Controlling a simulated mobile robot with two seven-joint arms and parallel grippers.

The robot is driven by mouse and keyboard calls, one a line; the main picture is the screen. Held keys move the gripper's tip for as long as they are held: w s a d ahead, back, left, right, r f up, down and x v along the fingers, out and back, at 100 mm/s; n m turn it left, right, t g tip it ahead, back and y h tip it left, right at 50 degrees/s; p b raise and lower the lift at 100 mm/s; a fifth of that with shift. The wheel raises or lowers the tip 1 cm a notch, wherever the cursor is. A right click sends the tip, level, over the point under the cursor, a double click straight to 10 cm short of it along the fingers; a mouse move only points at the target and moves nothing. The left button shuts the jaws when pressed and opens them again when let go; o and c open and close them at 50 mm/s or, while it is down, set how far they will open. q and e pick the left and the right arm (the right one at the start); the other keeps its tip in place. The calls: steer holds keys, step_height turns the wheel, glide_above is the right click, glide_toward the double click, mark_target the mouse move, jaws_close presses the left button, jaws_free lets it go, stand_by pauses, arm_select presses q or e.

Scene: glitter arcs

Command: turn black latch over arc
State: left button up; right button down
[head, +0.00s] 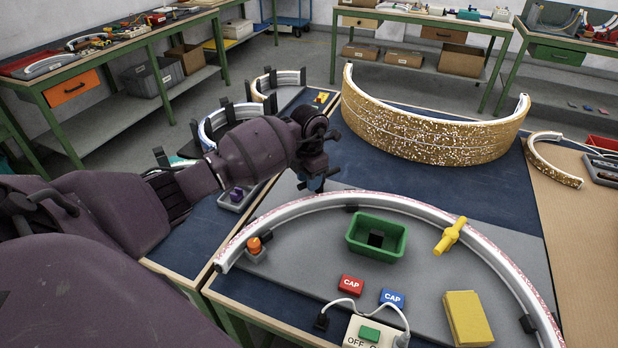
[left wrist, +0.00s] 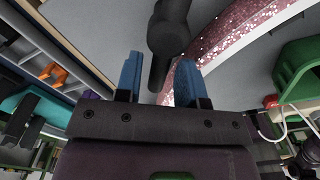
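The black latch (left wrist: 168,35) shows in the left wrist view as a dark round knob with a narrower bar reaching down between my fingers. It lies against the pink-glitter arc (left wrist: 215,45). In the head view that pale arc (head: 400,202) curves across the grey board, and my gripper hides most or all of the latch. My left gripper (left wrist: 158,80) has two blue fingertips spread apart, one on each side of the bar, with a gap visible at the left. In the head view the gripper (head: 318,183) is low over the arc's far left part. My right gripper is not in view.
A yellow latch (head: 450,235) lies across the arc at right; an orange knob (head: 254,245) is at its left end. A green bin (head: 377,237), red and blue caps, a yellow block (head: 467,318) and a switch box (head: 372,332) sit inside the curve. A gold-glitter arc (head: 430,135) stands behind.

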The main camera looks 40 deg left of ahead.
arm_select(q)
jaws_close()
